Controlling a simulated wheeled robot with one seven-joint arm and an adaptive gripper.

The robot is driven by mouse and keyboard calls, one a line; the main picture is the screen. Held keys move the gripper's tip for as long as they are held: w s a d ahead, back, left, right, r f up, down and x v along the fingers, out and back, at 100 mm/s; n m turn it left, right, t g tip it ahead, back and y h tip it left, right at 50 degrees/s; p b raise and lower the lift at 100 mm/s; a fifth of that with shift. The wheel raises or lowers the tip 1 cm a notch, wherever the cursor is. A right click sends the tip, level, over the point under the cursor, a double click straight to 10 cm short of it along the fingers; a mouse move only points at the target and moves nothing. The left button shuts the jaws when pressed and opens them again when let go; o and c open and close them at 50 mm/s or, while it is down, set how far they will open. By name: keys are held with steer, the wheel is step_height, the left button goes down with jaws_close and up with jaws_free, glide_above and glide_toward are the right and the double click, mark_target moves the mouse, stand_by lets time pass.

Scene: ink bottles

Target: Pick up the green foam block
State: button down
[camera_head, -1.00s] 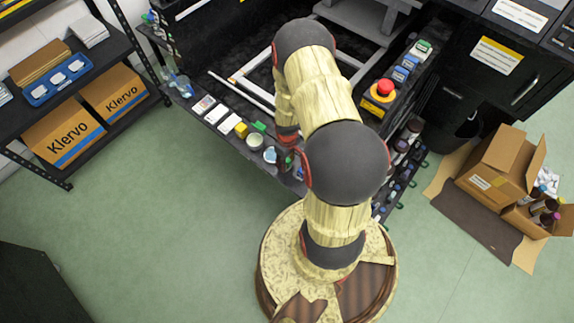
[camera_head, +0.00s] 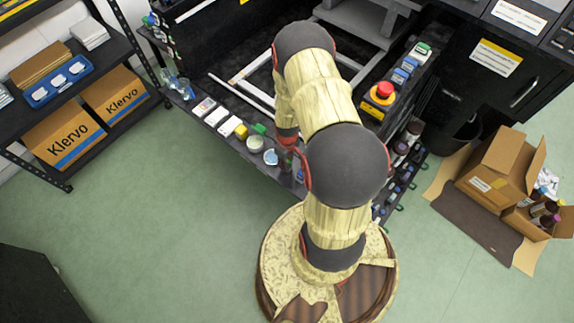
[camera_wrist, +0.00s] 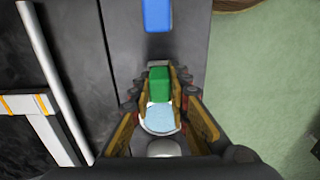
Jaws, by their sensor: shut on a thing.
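The green foam block (camera_wrist: 159,84) is between the fingers of my gripper (camera_wrist: 160,92) in the wrist view. The fingers are shut on it from both sides. A light blue round dish (camera_wrist: 160,118) shows just below the block in that picture. In the head view my arm reaches over the dark ledge, and the gripper and held block are mostly hidden by it. Whether the block is clear of the ledge I cannot tell.
A blue block (camera_wrist: 157,14) lies beyond the green one on the dark ledge. In the head view, a yellow block (camera_head: 240,131), another small green item (camera_head: 259,128) and a pale bowl (camera_head: 255,144) stand along the ledge. A red button (camera_head: 384,90) is at the right.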

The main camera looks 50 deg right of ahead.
step_height(320, 180, up, 10)
steer(key=p, duration=0.4)
stand_by(1.9)
